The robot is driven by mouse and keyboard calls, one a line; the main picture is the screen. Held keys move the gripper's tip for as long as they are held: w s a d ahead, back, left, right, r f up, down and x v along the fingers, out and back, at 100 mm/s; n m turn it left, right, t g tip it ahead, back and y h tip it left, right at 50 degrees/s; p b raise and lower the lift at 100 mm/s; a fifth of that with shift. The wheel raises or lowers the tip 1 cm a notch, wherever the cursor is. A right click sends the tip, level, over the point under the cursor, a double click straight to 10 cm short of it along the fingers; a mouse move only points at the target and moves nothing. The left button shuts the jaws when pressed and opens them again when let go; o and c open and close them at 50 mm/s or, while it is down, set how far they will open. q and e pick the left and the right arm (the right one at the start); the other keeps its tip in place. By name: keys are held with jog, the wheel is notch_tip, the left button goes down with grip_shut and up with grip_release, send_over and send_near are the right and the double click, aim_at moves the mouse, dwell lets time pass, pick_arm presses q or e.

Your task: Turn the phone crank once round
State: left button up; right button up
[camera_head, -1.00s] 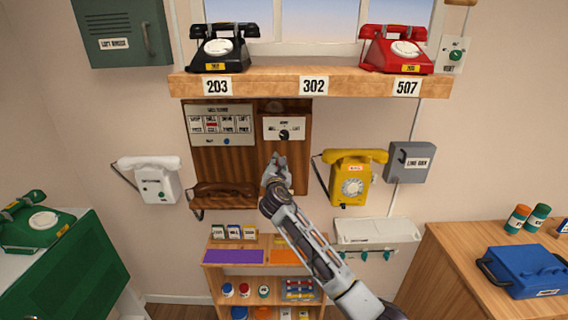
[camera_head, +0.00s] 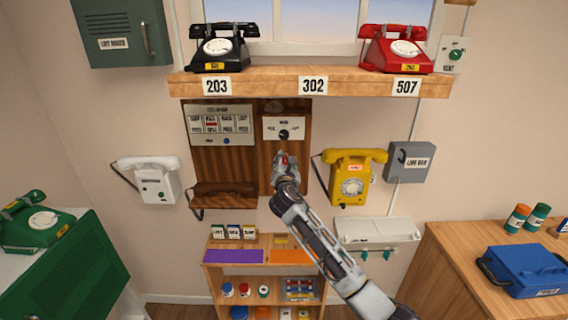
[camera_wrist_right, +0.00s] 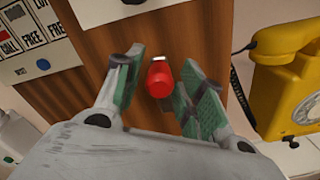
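The crank's red knob (camera_wrist_right: 159,78) shows in the right wrist view, with a small piece of bright metal at its upper end, in front of the brown wooden wall board (camera_wrist_right: 150,27). My right gripper (camera_wrist_right: 163,85) is open, with one green-padded finger on each side of the knob. Gaps show between the knob and both fingers. In the head view my right gripper (camera_head: 284,160) is in front of the board (camera_head: 222,166), below the white dial panel (camera_head: 284,127). It hides most of the crank there. My left gripper is not in view.
A yellow phone (camera_head: 352,178) hangs close to the right of my gripper. A brown handset (camera_head: 224,194) lies at the board's lower left. A shelf (camera_head: 260,88) with a black phone (camera_head: 222,48) and a red phone (camera_head: 396,50) is above. A low bookcase (camera_head: 213,270) stands below.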

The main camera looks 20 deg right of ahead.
jog(key=shift+s, duration=0.1)
dwell(0.4)
jog(key=shift+v, duration=3.45)
jog(key=shift+r, duration=0.1)
